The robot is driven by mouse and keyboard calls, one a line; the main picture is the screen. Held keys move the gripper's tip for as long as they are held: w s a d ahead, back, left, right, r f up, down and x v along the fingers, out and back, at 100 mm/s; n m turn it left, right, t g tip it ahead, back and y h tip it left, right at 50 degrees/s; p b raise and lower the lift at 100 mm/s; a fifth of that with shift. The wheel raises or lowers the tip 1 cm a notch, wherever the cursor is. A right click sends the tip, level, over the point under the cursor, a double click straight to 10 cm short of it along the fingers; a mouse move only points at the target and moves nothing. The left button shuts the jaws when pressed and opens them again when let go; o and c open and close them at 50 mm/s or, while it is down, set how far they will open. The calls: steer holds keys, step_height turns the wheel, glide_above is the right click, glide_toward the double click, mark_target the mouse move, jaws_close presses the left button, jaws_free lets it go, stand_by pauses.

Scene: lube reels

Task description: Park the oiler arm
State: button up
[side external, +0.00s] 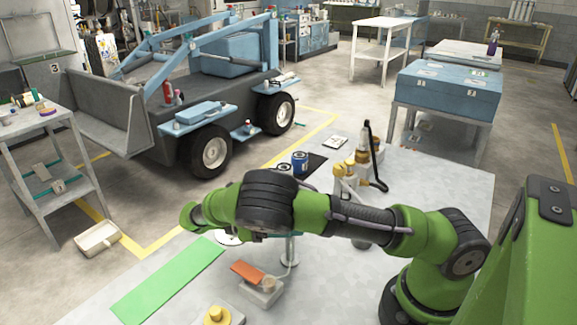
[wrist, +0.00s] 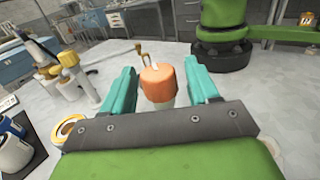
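In the wrist view, an orange, rounded cap (wrist: 158,84) on a pale stem stands between the two teal fingers of my gripper (wrist: 160,78). The fingers are apart, with a gap visible on each side of the cap. A thin brass-coloured bent arm (wrist: 142,52) rises just beyond the cap; I cannot tell whether it is the oiler arm or joined to the cap. In the side view, my arm hides most of the gripper and the cap. A slim metal post (side external: 290,248) on a round foot shows below my arm there.
On the bench (side external: 440,185), a blue can (side external: 300,162) and yellow-capped bottles (side external: 345,172) stand behind my arm. A grey block with an orange plate (side external: 247,271), a green mat (side external: 170,280) and a yellow knob (side external: 215,315) lie in front.

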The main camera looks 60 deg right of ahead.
steer(key=shift+r, duration=0.1)
steer(key=shift+r, duration=1.2)
steer(key=s+r, duration=0.2)
steer(key=s, duration=1.4)
steer(key=shift+d+r, duration=0.2)
steer(key=shift+d, duration=0.25)
